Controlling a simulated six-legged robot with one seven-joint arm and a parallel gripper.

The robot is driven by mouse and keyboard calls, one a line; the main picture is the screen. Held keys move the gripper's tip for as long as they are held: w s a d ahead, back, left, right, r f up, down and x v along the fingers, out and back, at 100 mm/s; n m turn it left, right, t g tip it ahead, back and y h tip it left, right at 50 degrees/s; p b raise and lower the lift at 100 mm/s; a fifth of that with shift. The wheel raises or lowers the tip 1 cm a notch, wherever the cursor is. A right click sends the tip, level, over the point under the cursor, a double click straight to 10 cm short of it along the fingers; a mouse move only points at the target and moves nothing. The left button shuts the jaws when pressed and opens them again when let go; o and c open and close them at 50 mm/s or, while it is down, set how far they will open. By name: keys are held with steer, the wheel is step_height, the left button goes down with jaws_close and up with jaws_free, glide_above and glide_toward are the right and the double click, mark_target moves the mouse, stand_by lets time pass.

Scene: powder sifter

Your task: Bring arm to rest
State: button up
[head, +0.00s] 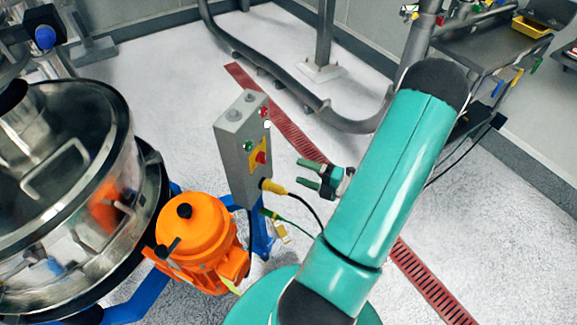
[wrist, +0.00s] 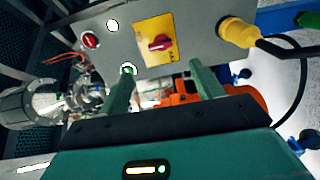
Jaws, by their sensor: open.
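My gripper (head: 312,176) is open and empty, to the right of a grey control box in the head view. Its two green fingers point left toward the box, with a gap between them and it. In the wrist view my gripper (wrist: 162,84) shows both fingers spread apart, pointing at the lower edge of the control box face. The control box (head: 235,150) carries a red rotary switch on a yellow plate (head: 259,157), and this plate also shows in the wrist view (wrist: 157,30). My arm hides part of the floor on the right.
A steel sifter drum (head: 60,170) and an orange motor (head: 195,245) stand at the left on a blue frame. A yellow plug (head: 273,187) with a black cable leaves the box near my gripper. A steel cart (head: 480,50) stands at the back right. Floor behind the box is mostly clear.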

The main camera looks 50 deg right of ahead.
steer(key=shift+v, duration=0.95)
steer(key=w+a+r+n+g+y, duration=0.25)
steer(key=a+r+n+g, duration=0.4)
steer(key=a+n, duration=0.5)
steer(key=w+a+r+n+g+y, duration=0.25)
steer(key=a+r+n+g, duration=0.4)
steer(key=n, duration=0.75)
steer(key=s+a+r+n+h, duration=0.1)
steer(key=a+r+n+h, duration=0.4)
steer(key=n, duration=0.7)
steer(key=s+a+r+n+t+h, duration=0.1)
steer(key=a+r+n+h, duration=0.4)
steer(key=n, duration=0.8)
step_height(320, 180, up, 4)
steer(key=a, duration=0.3)
steer(key=shift+s+f, duration=0.2)
steer(key=shift+s, duration=0.1)
